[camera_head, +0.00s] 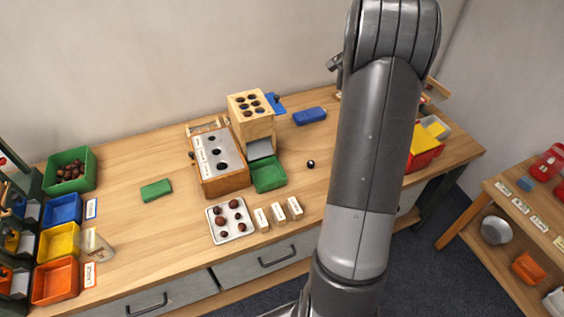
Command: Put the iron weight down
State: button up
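My arm rises through the right middle of the view and covers part of the table. My gripper does not show clearly; a small dark part juts out left of the upper arm, and I cannot tell what it is. I see nothing that is surely the iron weight. A small dark round thing (311,163) lies alone on the wooden table, right of the green tray (269,174); it is too small to tell whether it is a weight or a chestnut. Anything in my gripper is hidden.
A wooden box with holes (221,160) and a taller holed block (252,118) stand mid-table. A white tray of chestnuts (247,231) and label blocks (278,213) lie in front. Coloured bins (55,281) line the left. Table (130,150) is bare at left centre.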

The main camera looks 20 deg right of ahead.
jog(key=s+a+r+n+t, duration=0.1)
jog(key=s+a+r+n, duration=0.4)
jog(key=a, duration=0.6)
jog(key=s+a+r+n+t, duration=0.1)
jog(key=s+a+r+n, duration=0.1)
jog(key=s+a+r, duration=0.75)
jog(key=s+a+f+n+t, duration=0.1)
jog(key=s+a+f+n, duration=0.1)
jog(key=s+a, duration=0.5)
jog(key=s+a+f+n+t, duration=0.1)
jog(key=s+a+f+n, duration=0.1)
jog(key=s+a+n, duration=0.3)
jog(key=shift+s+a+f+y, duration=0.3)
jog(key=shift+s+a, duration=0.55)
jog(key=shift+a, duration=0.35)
